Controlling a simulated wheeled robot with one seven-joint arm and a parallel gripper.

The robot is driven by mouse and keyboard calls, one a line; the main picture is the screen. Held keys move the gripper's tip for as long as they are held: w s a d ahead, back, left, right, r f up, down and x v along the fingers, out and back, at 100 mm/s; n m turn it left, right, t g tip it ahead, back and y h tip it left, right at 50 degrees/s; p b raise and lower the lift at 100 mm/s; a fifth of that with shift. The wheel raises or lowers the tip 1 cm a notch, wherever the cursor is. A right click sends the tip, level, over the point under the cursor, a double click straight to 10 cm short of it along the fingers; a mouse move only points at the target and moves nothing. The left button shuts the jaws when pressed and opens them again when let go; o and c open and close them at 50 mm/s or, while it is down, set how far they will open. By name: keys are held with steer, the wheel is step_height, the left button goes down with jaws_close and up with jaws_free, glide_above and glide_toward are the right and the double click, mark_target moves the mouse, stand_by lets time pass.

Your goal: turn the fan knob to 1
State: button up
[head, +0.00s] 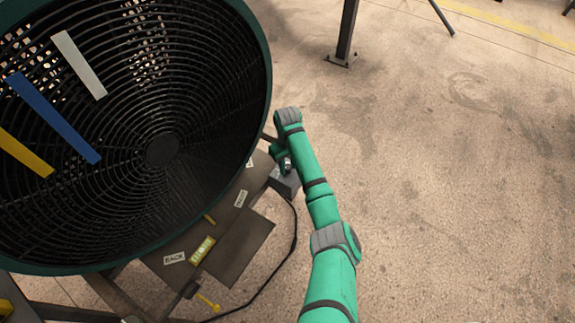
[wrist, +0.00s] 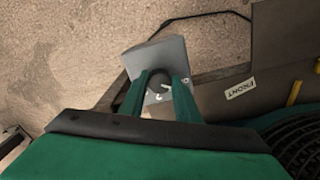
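The fan (head: 162,150) is a large round dark cage with a green rim, filling the left of the head view. Its grey control box (head: 285,183) sits at the right edge of the fan's stand and also shows in the wrist view (wrist: 153,54). The dark knob (wrist: 158,83) is on the box face, with small white marks beside it. My gripper (wrist: 164,76) has its two green fingers on either side of the knob, with a gap showing at the right finger. Its fingers look open. In the head view my gripper (head: 283,162) hides the knob.
White, blue and yellow strips (head: 52,117) hang on the fan grille. The stand's plate (head: 240,245) carries labels, one reading FRONT (wrist: 241,89). A black cable (head: 290,255) runs from the box along the floor.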

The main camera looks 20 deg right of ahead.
steer(key=shift+w+a, duration=0.1)
steer(key=shift+m, duration=0.3)
steer(key=shift+w+m, duration=0.1)
steer(key=shift+m, duration=0.9)
steer(key=shift+a+r+m, duration=0.1)
steer(key=shift+a+m, duration=0.05)
steer(key=shift+m, duration=0.55)
steer(key=shift+d+m, duration=0.2)
steer(key=shift+m, duration=1.5)
steer(key=shift+r, duration=0.1)
steer(key=o, duration=1)
steer(key=shift+o, duration=0.2)
